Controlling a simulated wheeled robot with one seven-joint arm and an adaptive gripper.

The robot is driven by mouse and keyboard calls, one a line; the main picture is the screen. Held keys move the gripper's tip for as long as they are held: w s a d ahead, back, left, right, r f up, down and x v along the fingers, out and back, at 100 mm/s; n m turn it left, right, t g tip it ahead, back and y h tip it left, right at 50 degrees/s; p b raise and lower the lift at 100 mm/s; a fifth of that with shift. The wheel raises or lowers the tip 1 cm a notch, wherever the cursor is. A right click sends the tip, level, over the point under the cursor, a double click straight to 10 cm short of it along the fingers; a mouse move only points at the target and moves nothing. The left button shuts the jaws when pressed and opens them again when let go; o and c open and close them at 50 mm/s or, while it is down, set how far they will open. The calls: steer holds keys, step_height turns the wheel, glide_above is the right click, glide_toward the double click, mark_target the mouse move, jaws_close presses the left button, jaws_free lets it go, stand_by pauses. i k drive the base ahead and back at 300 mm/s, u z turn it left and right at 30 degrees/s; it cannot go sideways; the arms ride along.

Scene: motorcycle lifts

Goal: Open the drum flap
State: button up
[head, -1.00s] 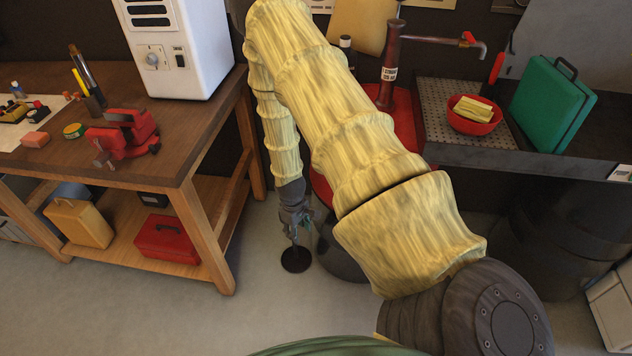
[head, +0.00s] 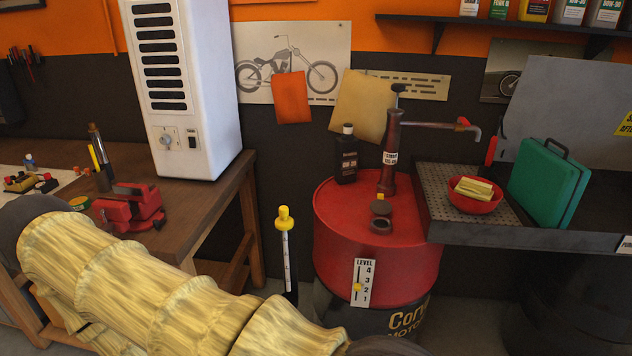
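The red drum (head: 335,240) stands right of centre in the head view. On its top is a short round dark neck (head: 381,226). A small round brown flap (head: 381,208) with a yellow tab shows just behind the neck, looking tilted up from it. The neck's mouth looks dark and uncovered. My gripper is outside the view. My arm, in a yellow sleeve, crosses the lower left, and its far end is cut off or hidden, so I cannot tell what the gripper holds.
A hand pump (head: 390,155) and a dark bottle (head: 347,158) stand on the drum. A yellow-topped gauge rod (head: 286,250) stands left of it. A workbench (head: 205,205) with a red vise (head: 130,208) is at left. A tray with a red bowl (head: 474,202) and green case (head: 548,182) is at right.

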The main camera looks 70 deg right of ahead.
mark_target(381, 207)
steer(key=u, duration=1.65)
steer(key=k, duration=1.7)
steer(key=z, duration=2.45)
